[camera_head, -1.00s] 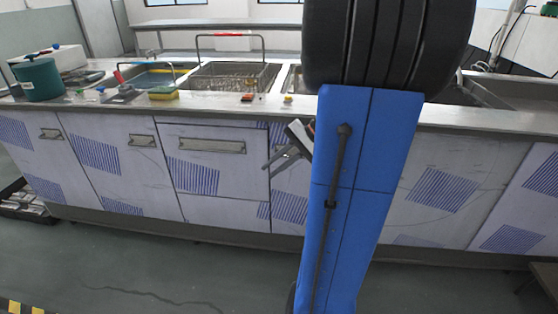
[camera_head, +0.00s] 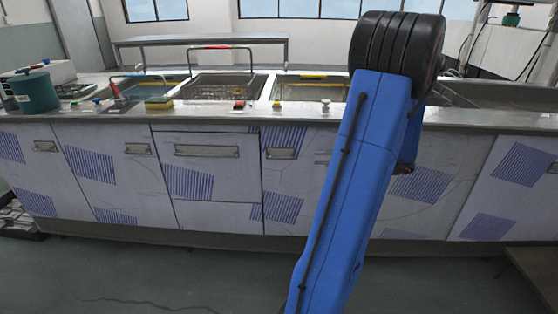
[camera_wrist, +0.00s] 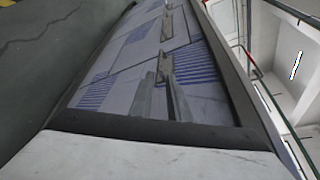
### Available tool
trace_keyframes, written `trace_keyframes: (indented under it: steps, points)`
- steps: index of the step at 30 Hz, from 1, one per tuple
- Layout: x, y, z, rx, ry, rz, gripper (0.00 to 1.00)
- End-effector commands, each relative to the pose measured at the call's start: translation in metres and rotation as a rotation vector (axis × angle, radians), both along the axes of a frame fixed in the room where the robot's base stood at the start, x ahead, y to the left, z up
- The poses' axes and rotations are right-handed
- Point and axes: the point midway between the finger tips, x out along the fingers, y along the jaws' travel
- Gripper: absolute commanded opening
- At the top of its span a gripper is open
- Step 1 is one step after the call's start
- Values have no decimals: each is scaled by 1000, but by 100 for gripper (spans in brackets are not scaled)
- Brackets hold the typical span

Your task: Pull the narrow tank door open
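The narrow tank door (camera_head: 283,190) is in the front of the long sink cabinet, just left of my blue arm in the head view. It looks shut, flush with the panels beside it. Its metal bar handle (camera_head: 281,153) is in plain view near the top edge. The tips of my gripper (camera_head: 322,157) peek out from behind my arm, to the right of the handle and apart from it. In the wrist view my gripper (camera_wrist: 160,92) shows two separated grey fingers, with nothing seen held. The handle (camera_wrist: 163,66) lies beyond the fingertips there.
A wide panel with a long handle (camera_head: 207,151) adjoins on the left, then further doors. The floor (camera_head: 170,270) in front is clear.

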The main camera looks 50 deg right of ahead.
Motion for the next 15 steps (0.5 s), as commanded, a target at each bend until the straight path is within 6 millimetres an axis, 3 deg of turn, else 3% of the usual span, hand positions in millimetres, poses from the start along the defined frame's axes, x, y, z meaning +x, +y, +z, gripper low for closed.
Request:
trace_keyframes:
  steps: [15]
  points:
    - [72,31,-17,1,2,5,16]
